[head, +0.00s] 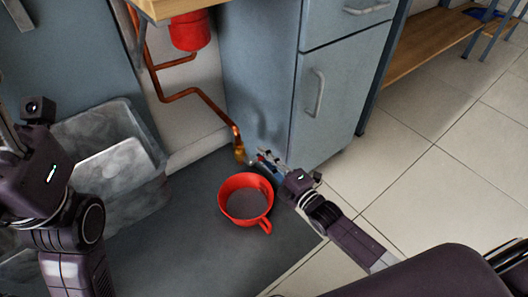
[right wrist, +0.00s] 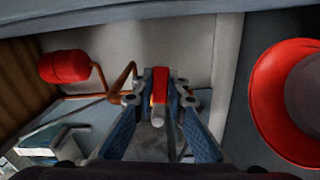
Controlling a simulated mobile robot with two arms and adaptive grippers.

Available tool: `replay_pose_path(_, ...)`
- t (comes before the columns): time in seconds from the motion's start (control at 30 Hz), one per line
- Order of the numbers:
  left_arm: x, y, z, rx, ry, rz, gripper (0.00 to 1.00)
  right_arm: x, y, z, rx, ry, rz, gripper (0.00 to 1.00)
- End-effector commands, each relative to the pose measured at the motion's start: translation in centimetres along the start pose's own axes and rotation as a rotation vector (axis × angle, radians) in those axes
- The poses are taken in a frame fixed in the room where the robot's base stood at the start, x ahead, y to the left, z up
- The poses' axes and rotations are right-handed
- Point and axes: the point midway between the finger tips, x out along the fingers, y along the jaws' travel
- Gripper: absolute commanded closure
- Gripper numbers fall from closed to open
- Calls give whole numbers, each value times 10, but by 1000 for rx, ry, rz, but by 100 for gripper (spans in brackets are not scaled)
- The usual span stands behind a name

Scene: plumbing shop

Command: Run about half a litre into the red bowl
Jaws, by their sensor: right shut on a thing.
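The red bowl (head: 266,204), with a small handle on its near side, stands upright on the dark floor mat. Its inside looks grey; I cannot tell how much water it holds. A brass tap (head: 240,153) ends the copper pipe just beyond the bowl's far rim. No stream is visible. My right gripper (head: 266,158) is beside the tap, shut on its red handle (right wrist: 160,86), which shows between the fingers in the right wrist view. The bowl (right wrist: 268,95) is at the right there. My left wrist shows at the left of the head view; its fingertips are not visible.
The copper pipe (head: 208,98) runs down the wall from a red vessel (head: 189,31) under a wooden top. A grey-blue cabinet (head: 345,85) stands close behind my right gripper. A grey translucent tub (head: 112,170) is at the left. Tiled floor at the right is clear.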

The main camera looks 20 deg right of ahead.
Motion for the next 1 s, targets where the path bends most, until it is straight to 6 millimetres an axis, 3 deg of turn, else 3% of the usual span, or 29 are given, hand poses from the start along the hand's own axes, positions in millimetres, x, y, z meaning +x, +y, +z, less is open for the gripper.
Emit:
replay_pose_path(0.23, -7, -3, 8, -7, -53, -20, 43, 0, 9, -1, -136, -1, -1, 100)
replay_pose_path(0.6, -10, -3, 8, -8, -56, -22, 43, 0, 7, -1, -159, 1, 0, 100)
replay_pose_path(0.63, -10, -3, 8, -8, -56, -22, 43, 0, 8, 0, -159, 1, 0, 84)
replay_pose_path(0.77, -10, -3, 8, -8, -56, -22, 43, 0, 8, -1, -157, 1, 0, 70)
replay_pose_path(1.0, -10, -3, 8, -8, -56, -22, 43, 0, 8, -1, -154, 1, 0, 69)
